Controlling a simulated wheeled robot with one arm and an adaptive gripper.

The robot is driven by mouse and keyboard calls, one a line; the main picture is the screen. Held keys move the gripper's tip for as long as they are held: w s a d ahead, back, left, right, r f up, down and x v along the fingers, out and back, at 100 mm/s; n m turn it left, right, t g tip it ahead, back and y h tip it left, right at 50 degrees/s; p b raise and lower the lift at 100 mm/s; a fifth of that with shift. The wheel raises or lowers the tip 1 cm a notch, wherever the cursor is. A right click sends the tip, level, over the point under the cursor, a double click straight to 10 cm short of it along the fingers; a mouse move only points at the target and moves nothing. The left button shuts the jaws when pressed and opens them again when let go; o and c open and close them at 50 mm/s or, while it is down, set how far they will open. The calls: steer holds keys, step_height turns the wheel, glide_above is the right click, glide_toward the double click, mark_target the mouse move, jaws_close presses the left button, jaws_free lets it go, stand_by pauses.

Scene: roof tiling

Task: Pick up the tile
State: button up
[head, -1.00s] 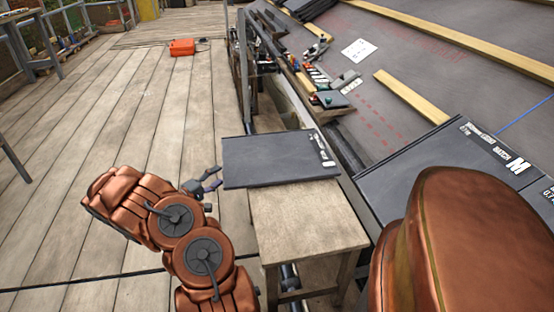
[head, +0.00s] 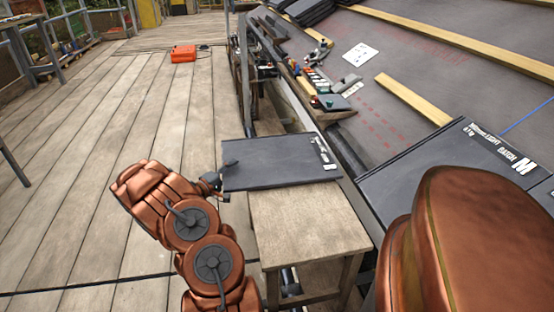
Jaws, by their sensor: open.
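The tile (head: 275,162) is a flat dark slate-grey slab with white print near its right end. It lies on the wooden stool (head: 300,225), and its left edge juts out past the stool top. My gripper (head: 226,178) is at the tile's left edge. One dark finger shows over the tile's top face and the other part shows lower, beside the edge. The jaws are open around the edge, and I cannot tell whether they touch it. My copper-coloured arm hides part of the gripper.
More dark printed tiles (head: 445,172) lie on the roof at the right, beside wooden battens (head: 412,98). Tools (head: 318,82) lie on a narrow ledge beyond the stool.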

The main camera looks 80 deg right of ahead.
steer(key=shift+c, duration=0.4)
jaws_close()
